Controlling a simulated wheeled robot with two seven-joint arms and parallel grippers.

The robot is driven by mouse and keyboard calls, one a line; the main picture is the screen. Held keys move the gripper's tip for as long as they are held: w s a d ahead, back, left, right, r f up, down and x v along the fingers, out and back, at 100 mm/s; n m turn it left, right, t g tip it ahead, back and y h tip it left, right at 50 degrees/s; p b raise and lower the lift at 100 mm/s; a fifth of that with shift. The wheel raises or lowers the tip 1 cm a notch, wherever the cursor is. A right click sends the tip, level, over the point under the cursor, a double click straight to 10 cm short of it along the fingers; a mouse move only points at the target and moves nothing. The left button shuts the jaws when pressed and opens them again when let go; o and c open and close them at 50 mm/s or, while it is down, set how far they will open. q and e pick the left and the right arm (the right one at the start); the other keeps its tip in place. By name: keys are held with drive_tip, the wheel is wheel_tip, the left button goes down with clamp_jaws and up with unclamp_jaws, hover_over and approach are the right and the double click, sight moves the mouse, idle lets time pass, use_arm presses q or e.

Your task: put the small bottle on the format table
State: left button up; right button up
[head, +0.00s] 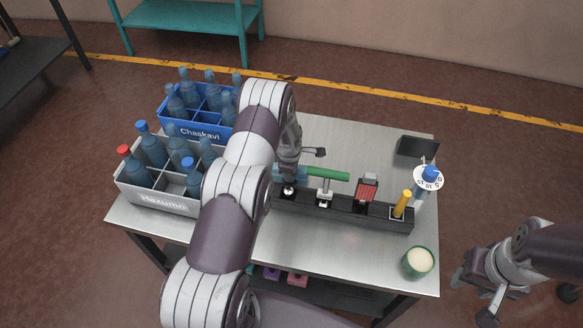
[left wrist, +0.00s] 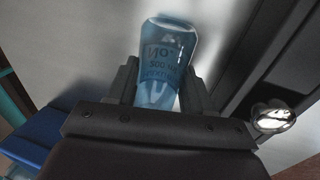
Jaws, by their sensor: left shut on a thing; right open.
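My left gripper (head: 296,165) is over the middle of the steel-topped table (head: 330,138), partly hidden behind my left arm. In the left wrist view it is shut on a translucent blue bottle (left wrist: 165,65) with printed lettering, between its two dark fingers (left wrist: 160,90). In the head view the held bottle is mostly hidden; a bluish part shows by the gripper. I cannot tell whether it touches the table. My right gripper (head: 472,293) is open and empty, off the table's right side.
A black rack (head: 345,208) holds several small tools. A grey crate (head: 160,199) and a blue crate (head: 208,131) with bottles stand at left. A bottle with a numbered white disc (head: 428,178), a dark block (head: 417,148) and a green cup (head: 418,262) are at right.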

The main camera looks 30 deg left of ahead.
use_arm(q)
drive_tip(key=o, duration=1)
drive_tip(key=shift+f, duration=0.1)
